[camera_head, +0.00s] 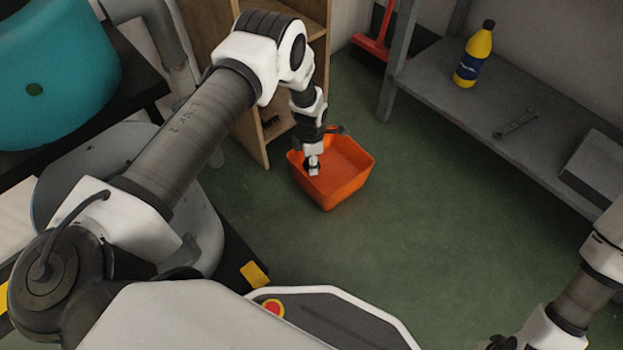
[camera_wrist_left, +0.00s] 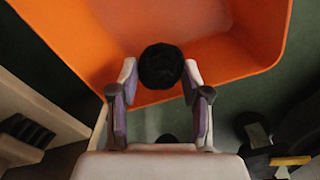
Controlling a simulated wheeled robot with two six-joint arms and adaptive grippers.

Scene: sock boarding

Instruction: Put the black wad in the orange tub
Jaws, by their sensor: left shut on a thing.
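The orange tub (camera_head: 345,190) stands on the green floor in the head view. Its orange wall also fills the top of the left wrist view (camera_wrist_left: 245,55). My left gripper (camera_head: 313,170) is at the tub's left side, pointing down in the head view. In the left wrist view its fingers (camera_wrist_left: 160,80) are shut on the black wad (camera_wrist_left: 160,64), a dark round lump held between the tips. The wad appears in front of the tub's wall and edge; I cannot tell its height over the tub. The wad is not distinguishable in the head view. My right gripper is out of view.
A wooden shelf unit (camera_head: 255,135) stands close behind and left of the tub. A grey metal shelf (camera_head: 450,75) at the right holds a yellow bottle (camera_head: 474,55) and a wrench (camera_head: 516,124). A teal container (camera_head: 60,70) is at the upper left. Green floor is clear right of the tub.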

